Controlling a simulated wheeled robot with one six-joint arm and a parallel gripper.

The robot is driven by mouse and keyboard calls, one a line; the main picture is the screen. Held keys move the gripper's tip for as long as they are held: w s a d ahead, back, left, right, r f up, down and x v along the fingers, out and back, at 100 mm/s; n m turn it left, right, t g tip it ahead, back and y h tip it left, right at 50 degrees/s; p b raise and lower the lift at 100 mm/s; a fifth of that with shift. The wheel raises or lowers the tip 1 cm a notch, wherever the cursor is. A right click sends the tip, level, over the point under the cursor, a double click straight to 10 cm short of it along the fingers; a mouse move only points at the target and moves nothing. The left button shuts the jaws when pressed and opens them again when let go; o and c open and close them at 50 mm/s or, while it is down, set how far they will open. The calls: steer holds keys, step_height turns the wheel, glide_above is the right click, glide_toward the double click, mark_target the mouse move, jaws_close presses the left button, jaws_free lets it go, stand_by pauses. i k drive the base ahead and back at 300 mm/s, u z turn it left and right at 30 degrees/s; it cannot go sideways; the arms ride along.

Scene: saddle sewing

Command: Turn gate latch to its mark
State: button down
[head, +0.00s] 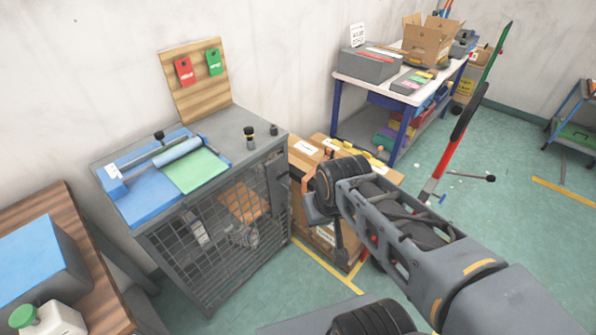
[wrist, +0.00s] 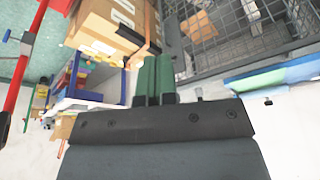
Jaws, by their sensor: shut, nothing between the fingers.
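The mesh gate (head: 215,235) forms the front of a grey metal cage cabinet, and its mesh also shows at the upper right of the wrist view (wrist: 225,30). A dark plate (head: 276,182) sits at the gate's right edge; I cannot tell whether it is part of the latch. The latch's handle and mark cannot be picked out clearly. My gripper (wrist: 158,78) has green fingers, shut together and empty in the wrist view. In the head view my wrist hangs just right of the cabinet's front corner, and the fingers are largely hidden. I cannot see any contact with the gate.
Cardboard boxes (head: 305,155) stand close to the cabinet's right side, behind my arm. On the cabinet top lie a blue mat (head: 150,200), a green mat (head: 195,170) and small dark knobs. A wooden bench (head: 92,255) stands at left. Open floor lies at right.

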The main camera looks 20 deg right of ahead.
mark_target(281, 175)
steer(key=z, duration=1.6)
steer(key=i, duration=0.6)
steer(key=u, duration=2.45)
